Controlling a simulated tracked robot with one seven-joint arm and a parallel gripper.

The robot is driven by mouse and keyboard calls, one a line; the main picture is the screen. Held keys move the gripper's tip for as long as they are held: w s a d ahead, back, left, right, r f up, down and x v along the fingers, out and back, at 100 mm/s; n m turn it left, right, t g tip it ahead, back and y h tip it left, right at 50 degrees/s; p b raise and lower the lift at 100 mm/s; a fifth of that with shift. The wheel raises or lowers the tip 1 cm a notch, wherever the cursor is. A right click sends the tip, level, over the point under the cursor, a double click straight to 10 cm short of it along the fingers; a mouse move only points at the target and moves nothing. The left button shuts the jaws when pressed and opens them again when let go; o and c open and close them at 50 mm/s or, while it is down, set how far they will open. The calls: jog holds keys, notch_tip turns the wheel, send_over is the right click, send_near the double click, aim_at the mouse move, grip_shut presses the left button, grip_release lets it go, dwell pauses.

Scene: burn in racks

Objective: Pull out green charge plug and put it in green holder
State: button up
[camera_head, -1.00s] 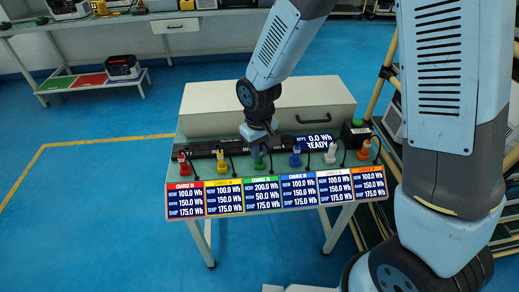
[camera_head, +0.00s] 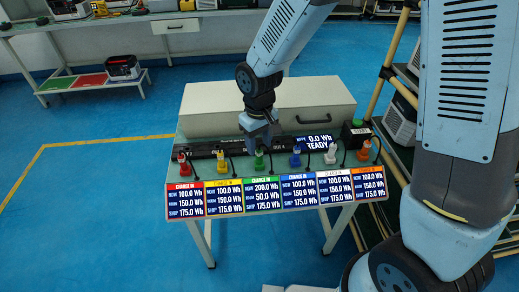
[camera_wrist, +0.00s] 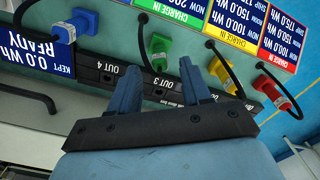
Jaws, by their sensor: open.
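The green charge plug (camera_head: 259,160) stands upright in a green base at the front of the bench, behind the green-headed panel (camera_head: 261,193). In the wrist view the green plug (camera_wrist: 160,45) stands ahead of my gripper, with its black cable running back toward the strip marked OUT 3 (camera_wrist: 152,83). My gripper (camera_head: 259,138) is above and just behind the plug. In the wrist view my gripper's blue fingers (camera_wrist: 160,80) are spread wide with nothing between them. The plug is apart from both fingers. I cannot tell a separate green holder from the plug's base.
Red (camera_head: 183,161), yellow (camera_head: 221,160), blue (camera_head: 295,157), white (camera_head: 330,154) and orange (camera_head: 364,151) plugs with cables stand in the same row. A READY display (camera_head: 314,142) and a black box with a green top (camera_head: 356,133) are behind. A grey case (camera_head: 205,110) fills the bench's back.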

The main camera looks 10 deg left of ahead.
aim_at(259, 149)
notch_tip(259, 149, up, 10)
jog(key=d+r+m+t, duration=0.1)
jog(key=d+r+m, duration=0.1)
jog(key=d+r, duration=0.55)
jog(key=d+r+m+t, duration=0.2)
jog(key=d+r, duration=0.2)
jog(key=d, duration=0.6)
jog(key=s+d+r+m+t, duration=0.2)
jog(key=s+d+r+m, duration=0.2)
jog(key=s+d, duration=0.6)
jog(key=d+r, duration=0.1)
jog(key=d, duration=0.2)
jog(key=shift+s+r+t, duration=0.2)
jog(key=shift+t, duration=0.1)
